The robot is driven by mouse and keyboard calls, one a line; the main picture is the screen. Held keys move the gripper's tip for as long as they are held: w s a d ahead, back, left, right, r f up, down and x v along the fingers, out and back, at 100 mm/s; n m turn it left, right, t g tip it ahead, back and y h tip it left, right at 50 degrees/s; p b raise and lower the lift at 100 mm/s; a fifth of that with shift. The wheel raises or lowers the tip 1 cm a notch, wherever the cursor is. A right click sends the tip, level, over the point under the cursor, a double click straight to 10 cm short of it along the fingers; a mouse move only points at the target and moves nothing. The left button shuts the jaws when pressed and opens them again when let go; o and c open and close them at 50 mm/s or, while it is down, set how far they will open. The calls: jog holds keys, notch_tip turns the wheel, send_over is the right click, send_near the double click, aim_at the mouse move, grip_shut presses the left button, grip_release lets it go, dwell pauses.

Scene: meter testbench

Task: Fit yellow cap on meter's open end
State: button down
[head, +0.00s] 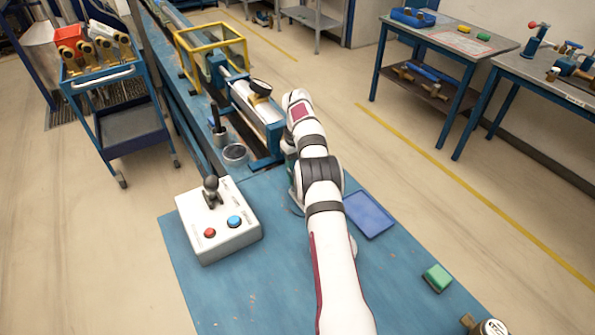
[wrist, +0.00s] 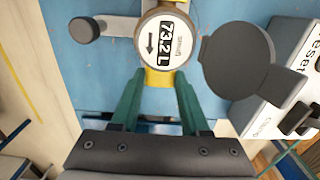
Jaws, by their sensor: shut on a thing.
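My gripper (wrist: 160,82) has its two green fingers closed on a small yellow cap (wrist: 161,79), of which only a short strip shows. The dial hides whether cap and meter are touching or how far the cap is on. The meter's dark round lid (wrist: 236,60) is swung open to the right. In the head view my arm hides this meter and the fingertips.
A dark knob (wrist: 84,30) on a pale bar stands left of the dial. A white control box (head: 222,225) with joystick stands left of my arm. A blue tray (head: 370,213) and a green block (head: 437,277) lie right. The bench line (head: 255,105) runs beyond.

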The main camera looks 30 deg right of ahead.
jog(key=shift+c, duration=0.4)
grip_release()
dwell(0.4)
jog(key=shift+r, duration=3.5)
